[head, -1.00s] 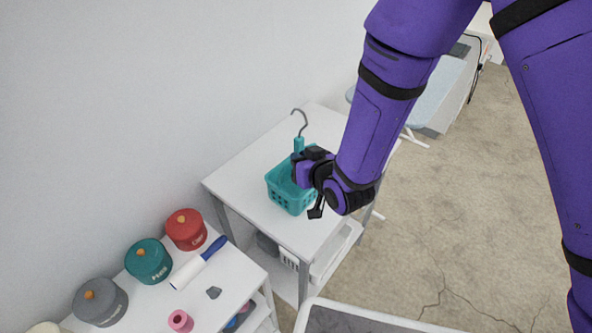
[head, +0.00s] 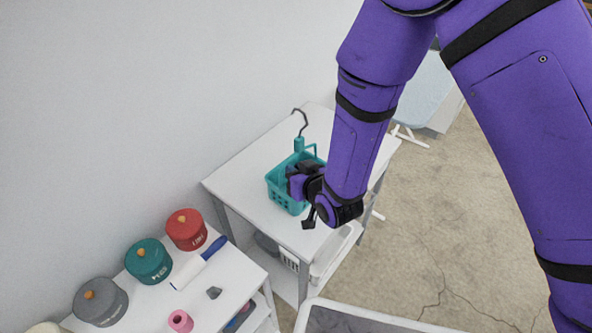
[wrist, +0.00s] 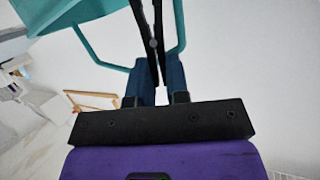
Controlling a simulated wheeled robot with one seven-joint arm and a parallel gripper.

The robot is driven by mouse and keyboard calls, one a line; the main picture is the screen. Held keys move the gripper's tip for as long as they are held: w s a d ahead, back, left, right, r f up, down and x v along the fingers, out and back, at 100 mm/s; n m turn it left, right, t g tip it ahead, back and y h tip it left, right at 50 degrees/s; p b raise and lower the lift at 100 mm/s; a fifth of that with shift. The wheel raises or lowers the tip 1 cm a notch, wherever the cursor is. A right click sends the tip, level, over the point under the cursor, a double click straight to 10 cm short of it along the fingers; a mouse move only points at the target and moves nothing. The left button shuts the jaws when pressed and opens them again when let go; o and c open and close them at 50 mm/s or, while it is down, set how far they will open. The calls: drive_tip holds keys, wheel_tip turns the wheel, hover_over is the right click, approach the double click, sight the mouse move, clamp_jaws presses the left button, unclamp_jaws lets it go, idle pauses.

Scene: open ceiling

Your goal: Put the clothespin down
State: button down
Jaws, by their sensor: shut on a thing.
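A teal slatted basket (head: 279,196) with a handle and a grey hook stands on the white table. It shows from close by in the wrist view (wrist: 85,13). My gripper (head: 296,180) is at the basket's right side in the head view, overlapping its rim; I cannot tell whether it is over or inside it. In the wrist view my gripper (wrist: 161,72) has its dark blue fingers shut on a thin black forked thing with a small round pivot, which looks like the clothespin (wrist: 153,45). The clothespin cannot be made out in the head view.
The white table (head: 236,178) has bare room left of and behind the basket. A nearer white shelf (head: 215,310) holds grey, teal and red lidded pots, a lint roller (head: 200,263) and a pink roll (head: 180,321). An ironing board (head: 425,95) stands behind my arm.

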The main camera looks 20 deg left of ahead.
drive_tip(key=shift+f, duration=0.4)
drive_tip(key=c, duration=1.1)
unclamp_jaws()
drive_tip(key=shift+r, duration=0.1)
